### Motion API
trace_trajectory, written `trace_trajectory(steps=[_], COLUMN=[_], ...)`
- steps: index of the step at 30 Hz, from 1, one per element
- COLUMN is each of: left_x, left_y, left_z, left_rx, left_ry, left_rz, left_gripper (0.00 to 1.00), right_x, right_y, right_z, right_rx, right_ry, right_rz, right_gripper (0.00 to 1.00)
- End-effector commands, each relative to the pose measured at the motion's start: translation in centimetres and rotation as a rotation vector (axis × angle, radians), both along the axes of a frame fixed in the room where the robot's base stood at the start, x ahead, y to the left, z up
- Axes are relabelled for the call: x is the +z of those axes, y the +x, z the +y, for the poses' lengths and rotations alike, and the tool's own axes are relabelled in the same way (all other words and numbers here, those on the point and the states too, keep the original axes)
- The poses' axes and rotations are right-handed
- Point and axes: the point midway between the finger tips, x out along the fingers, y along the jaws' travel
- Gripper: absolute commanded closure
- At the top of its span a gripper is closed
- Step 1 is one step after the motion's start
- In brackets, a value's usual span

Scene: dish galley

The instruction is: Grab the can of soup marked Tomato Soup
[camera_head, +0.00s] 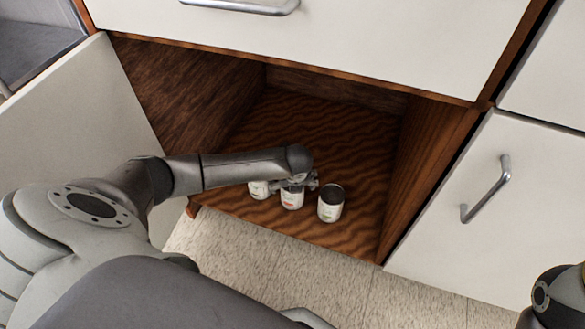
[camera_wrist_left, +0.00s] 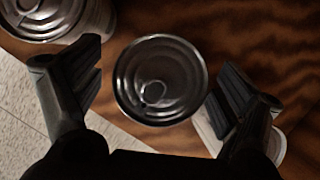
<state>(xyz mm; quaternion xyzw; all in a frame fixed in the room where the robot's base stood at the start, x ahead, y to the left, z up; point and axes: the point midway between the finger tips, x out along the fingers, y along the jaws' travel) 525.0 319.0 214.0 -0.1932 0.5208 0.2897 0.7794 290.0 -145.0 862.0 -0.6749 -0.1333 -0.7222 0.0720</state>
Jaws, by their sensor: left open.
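Three cans with pale labels and metal tops stand upright on the cabinet floor. The middle can (camera_head: 291,202) has a small red mark, and the right can (camera_head: 331,206) a green one. The left can (camera_head: 258,191) is partly hidden by my arm. The lettering is too small to read. My left gripper (camera_head: 299,183) is over the middle can. In the left wrist view my left gripper (camera_wrist_left: 158,68) is open, with one round can top (camera_wrist_left: 160,82) between its fingers. Another can (camera_wrist_left: 42,15) shows at upper left, and one is mostly hidden behind the right finger. My right gripper is out of view.
The open wooden cabinet (camera_head: 330,130) has side walls close to the right and left, with bare floor behind the cans. An open white door (camera_head: 75,110) stands at left. A drawer front (camera_head: 380,40) hangs above the opening. Tiled floor (camera_head: 330,265) lies in front.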

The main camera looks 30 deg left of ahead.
Motion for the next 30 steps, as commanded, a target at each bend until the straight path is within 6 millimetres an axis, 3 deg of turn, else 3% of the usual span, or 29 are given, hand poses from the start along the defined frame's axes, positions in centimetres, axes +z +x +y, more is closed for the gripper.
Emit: trace_trajectory(steps=[2,17,30], left_x=[0.04,0.02,0.94], left_y=[0.01,-0.02,0.1], left_z=[-0.03,-0.04,-0.03], left_rx=[0.0,0.0,-0.001], left_ry=[0.0,0.0,0.0], left_rz=[0.0,0.0,-0.003], left_gripper=[0.09,0.72,0.74], right_x=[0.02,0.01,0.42], right_y=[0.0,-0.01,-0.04], right_z=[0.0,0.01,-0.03], right_rx=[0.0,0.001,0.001], right_ry=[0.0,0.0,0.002], right_rz=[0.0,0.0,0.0], right_gripper=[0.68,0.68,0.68])
